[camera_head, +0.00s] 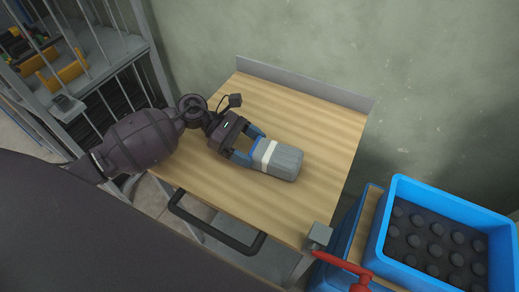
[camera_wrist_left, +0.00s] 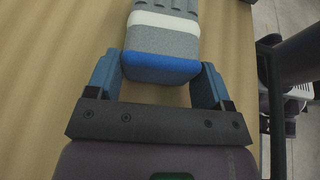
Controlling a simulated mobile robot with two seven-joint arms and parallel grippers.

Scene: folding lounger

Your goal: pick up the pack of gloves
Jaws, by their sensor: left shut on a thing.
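The pack of gloves (camera_head: 285,162) is a grey bundle with a white band and a blue end, lying over the wooden bench top. In the left wrist view the pack (camera_wrist_left: 165,40) points away from me, its blue end between the fingers. My left gripper (camera_head: 257,148) has its two blue fingers shut on the pack's blue end; it also shows in the left wrist view (camera_wrist_left: 162,80). I cannot tell whether the pack still touches the wood. My right gripper is in neither view.
The wooden bench top (camera_head: 325,120) is otherwise clear, with a grey raised edge at the back and a black handle (camera_head: 215,228) in front. A red clamp handle (camera_head: 342,264) is at its front right corner. A blue crate (camera_head: 400,190) stands at right, metal shelving (camera_head: 100,45) at left.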

